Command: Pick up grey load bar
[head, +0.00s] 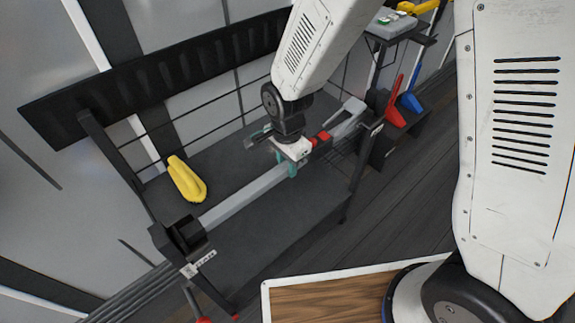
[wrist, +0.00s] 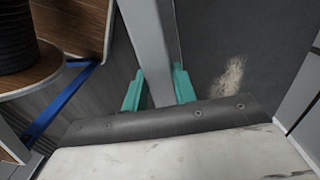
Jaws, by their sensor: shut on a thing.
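The grey load bar (head: 243,191) runs diagonally along the front of a dark bench in the head view, with a black end piece (head: 183,240) at the lower left and a red part (head: 320,138) near its upper right. My gripper (head: 286,163) is over the middle of the bar, with its teal fingers around it. In the wrist view the bar (wrist: 147,38) passes between the teal fingers of my gripper (wrist: 158,88), which is shut on it. The contact faces are partly hidden. I cannot tell whether the bar is lifted off the bench.
A yellow looped item (head: 187,180) lies on the dark bench top (head: 285,222), left of my gripper. Red (head: 396,103) and blue (head: 411,97) items stand at the right. A wooden-topped surface (head: 330,297) is in front. Dark floor lies between it and the bench.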

